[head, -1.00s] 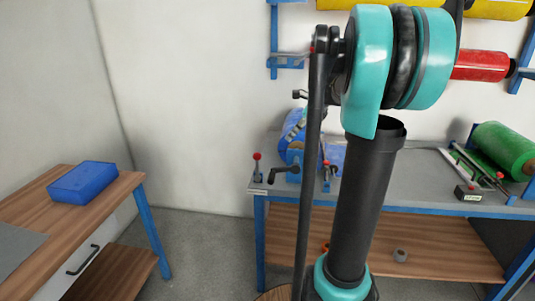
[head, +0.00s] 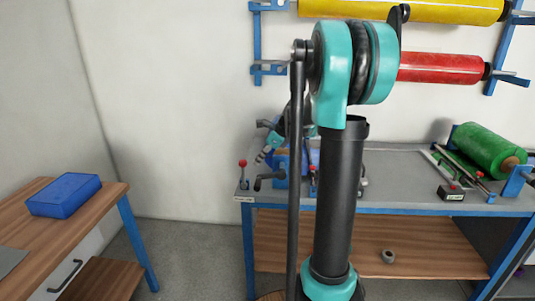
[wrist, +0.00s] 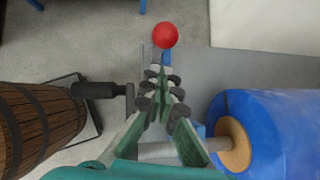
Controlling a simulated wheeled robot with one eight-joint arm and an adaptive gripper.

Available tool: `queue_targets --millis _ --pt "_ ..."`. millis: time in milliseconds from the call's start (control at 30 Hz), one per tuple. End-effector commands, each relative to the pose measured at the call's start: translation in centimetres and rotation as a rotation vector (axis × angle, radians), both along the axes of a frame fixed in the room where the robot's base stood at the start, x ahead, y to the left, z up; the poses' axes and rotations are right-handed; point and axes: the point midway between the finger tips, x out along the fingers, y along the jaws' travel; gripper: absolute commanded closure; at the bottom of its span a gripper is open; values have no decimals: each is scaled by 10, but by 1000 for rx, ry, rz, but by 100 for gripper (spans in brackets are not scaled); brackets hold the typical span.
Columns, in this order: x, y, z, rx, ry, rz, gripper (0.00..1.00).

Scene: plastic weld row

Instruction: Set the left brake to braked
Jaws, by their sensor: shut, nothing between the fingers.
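The left brake is a lever with a red ball knob (head: 243,163) at the left end of the grey bench, standing roughly upright in the head view. In the head view my gripper (head: 262,157) is small, to the right of the knob and above the bench. The lever's lower part is largely hidden behind my fingers in the wrist view.
A black crank handle (wrist: 95,90) lies close left of my fingers, and a blue film roll (wrist: 270,125) is close on the right. A barrel (wrist: 35,120) is at far left. A green roll (head: 488,148) and another red-knobbed lever (head: 479,174) are further right on the bench.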

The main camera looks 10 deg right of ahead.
Motion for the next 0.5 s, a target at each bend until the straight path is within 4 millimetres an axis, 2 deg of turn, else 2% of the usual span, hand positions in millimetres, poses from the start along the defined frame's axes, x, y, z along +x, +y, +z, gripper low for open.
queue_targets --millis 200,500 --pt "10 19 -4 0 0 1 100" --pt "12 22 -5 0 0 0 100"
